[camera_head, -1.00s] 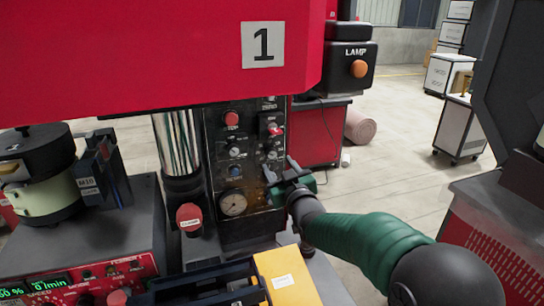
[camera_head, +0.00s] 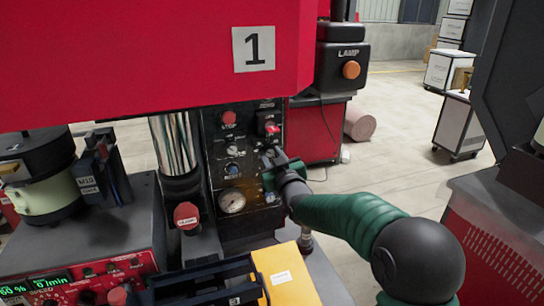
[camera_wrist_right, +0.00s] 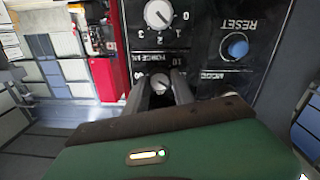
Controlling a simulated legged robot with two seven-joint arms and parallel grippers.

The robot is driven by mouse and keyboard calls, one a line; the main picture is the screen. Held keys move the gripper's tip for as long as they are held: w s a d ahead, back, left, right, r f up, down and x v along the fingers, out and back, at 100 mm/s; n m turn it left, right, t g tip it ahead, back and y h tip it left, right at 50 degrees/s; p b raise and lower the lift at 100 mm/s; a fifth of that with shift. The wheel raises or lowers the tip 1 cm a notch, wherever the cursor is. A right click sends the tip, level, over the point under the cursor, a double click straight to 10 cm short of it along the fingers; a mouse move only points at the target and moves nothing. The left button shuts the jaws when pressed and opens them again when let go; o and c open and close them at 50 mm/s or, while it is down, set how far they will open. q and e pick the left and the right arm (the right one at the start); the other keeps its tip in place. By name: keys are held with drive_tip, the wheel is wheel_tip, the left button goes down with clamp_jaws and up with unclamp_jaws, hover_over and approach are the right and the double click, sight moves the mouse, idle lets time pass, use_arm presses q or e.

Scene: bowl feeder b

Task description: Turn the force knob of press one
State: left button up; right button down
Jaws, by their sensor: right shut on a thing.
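Press one is the red machine with the "1" plate (camera_head: 254,48). Its black control panel (camera_head: 215,150) faces me below the red head. My right gripper (camera_head: 268,165) is at the right side of this panel, its green body in front of the lower right controls. In the right wrist view the two fingers (camera_wrist_right: 161,92) are shut on a small silver knob (camera_wrist_right: 160,82) beside the upside-down "FORCE" lettering. The head view hides this knob behind the gripper. A larger numbered dial (camera_wrist_right: 158,14) is on the panel near it. My left gripper is not in view.
A blue reset button (camera_wrist_right: 236,46), a red stop button (camera_head: 228,117) and a gauge (camera_head: 231,201) are on the same panel.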

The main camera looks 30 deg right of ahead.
drive_tip(key=shift+f, duration=0.1)
drive_tip(key=shift+m+b, duration=0.3)
drive_tip(key=shift+m, duration=0.9)
drive_tip(key=c, duration=1.1)
unclamp_jaws()
drive_tip(key=shift+o, duration=0.2)
